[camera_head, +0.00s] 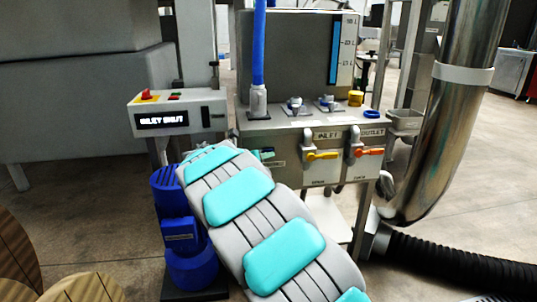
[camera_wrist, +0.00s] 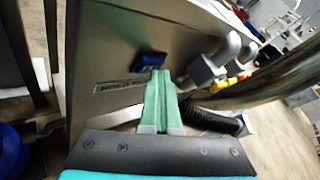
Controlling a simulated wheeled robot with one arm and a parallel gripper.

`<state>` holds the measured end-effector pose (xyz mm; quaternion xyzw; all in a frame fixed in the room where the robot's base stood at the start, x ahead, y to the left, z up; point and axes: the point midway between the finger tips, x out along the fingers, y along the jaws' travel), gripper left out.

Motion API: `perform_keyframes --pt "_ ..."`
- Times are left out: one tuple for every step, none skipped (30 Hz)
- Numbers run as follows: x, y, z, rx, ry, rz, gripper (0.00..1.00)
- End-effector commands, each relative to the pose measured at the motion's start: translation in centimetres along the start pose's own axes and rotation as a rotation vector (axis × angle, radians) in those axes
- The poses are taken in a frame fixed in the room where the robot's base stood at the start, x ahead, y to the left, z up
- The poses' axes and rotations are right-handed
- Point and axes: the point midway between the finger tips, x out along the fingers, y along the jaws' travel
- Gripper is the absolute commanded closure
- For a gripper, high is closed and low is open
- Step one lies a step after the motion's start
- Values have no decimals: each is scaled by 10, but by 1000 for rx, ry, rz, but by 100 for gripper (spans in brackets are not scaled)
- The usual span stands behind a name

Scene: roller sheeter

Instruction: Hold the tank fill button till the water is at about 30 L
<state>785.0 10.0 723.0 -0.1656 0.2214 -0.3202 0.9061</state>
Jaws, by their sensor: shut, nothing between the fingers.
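The tank (camera_head: 287,55) is a grey box with a gauge on its right side. The gauge's blue column (camera_head: 333,52) reaches up close to the uppermost mark; the mark figures are blurred. A blue button (camera_wrist: 148,62) sits on the grey panel in the wrist view, above a small label. My gripper (camera_wrist: 159,74) has its green fingers shut and empty. Their tips are at the button's lower right edge; I cannot tell whether they press it. In the head view my gripper (camera_head: 266,154) is mostly hidden behind my arm.
A control box display (camera_head: 161,118) reads "INLET SHUT". A yellow inlet handle (camera_head: 322,155) and an orange outlet handle (camera_head: 369,152) are on the front panel. A blue pipe (camera_head: 258,45) rises at the left. A steel duct (camera_head: 445,110) and black hose (camera_head: 455,260) stand right.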

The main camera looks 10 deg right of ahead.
Motion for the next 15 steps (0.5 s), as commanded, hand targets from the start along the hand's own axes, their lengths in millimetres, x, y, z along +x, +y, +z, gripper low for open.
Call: perform_keyframes --pt "-3 -2 1 -1 -3 1 100" --pt "-4 -2 0 -1 -3 0 100" --pt "-6 -4 -1 0 -3 0 100" --pt "-7 -4 -2 1 -3 0 100" --pt "-8 -5 -2 1 -2 0 100" --pt "-9 -6 -4 1 -1 -1 100" --pt "-9 -7 -5 0 0 -1 100" --pt "-10 -7 -6 0 0 -1 100" --pt "-10 -8 -7 0 1 -2 100" --pt "-10 -8 -7 0 1 -1 100" --pt "-10 -7 -7 0 1 -1 100" --pt "-10 -7 -7 0 1 -1 100" --pt "-10 -7 -7 0 1 -1 100" --pt "-10 -7 -7 0 1 -1 100" --pt "-10 -7 -7 0 1 -1 100"
